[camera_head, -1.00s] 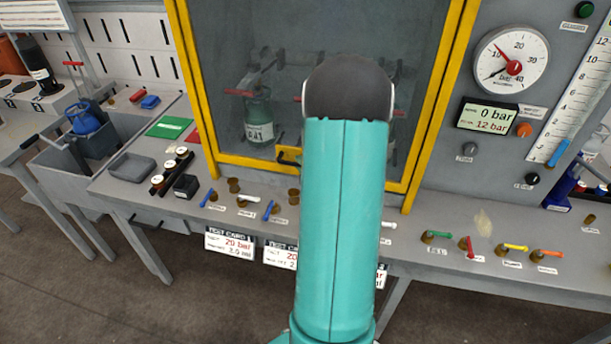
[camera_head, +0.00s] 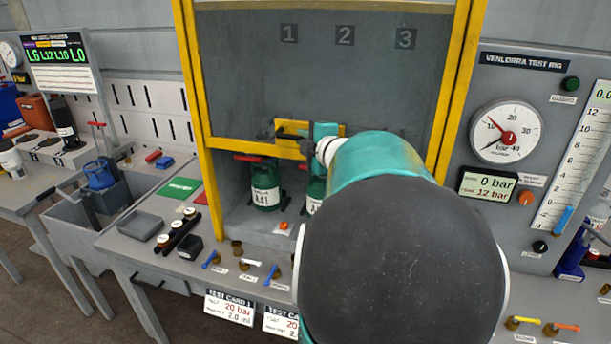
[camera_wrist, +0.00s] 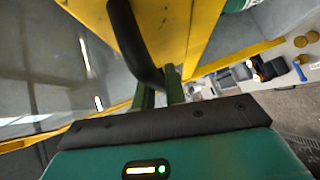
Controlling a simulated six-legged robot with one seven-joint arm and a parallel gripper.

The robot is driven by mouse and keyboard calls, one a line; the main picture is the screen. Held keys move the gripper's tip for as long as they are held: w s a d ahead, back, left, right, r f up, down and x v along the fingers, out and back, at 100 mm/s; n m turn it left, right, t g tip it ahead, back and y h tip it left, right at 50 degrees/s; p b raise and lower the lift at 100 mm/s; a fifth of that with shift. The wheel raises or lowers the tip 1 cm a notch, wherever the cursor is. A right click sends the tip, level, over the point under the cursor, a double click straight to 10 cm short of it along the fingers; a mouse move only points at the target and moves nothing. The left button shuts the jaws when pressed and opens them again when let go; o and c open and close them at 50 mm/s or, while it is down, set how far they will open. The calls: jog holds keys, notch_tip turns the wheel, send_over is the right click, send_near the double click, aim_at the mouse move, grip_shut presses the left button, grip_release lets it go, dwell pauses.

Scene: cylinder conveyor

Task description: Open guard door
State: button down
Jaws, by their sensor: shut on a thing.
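The guard door is a grey see-through panel (camera_head: 240,85) with a yellow bottom rail (camera_head: 228,147), in a yellow frame. It is partly raised, with an open gap below the rail. Its black handle (camera_head: 286,134) sits on the rail and shows as a curved bar in the wrist view (camera_wrist: 128,38). My gripper (camera_head: 306,146) is shut on the handle, its fingers (camera_wrist: 162,92) at the handle's end in the wrist view. My arm hides the right part of the rail and opening.
Green cylinders, one marked A41 (camera_head: 265,188), stand inside behind the gap. Small coloured valve levers (camera_head: 272,272) line the bench front. A gauge panel (camera_head: 507,132) stands at right, and a grey bin (camera_head: 95,195) at left. My arm hides the bench's middle.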

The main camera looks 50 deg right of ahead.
aim_at(304, 53)
notch_tip(304, 53, up, 20)
jog(key=shift+f, duration=0.2)
jog(key=c, duration=1.5)
grip_release()
jog(key=shift+f, duration=0.1)
jog(key=shift+o, duration=0.2)
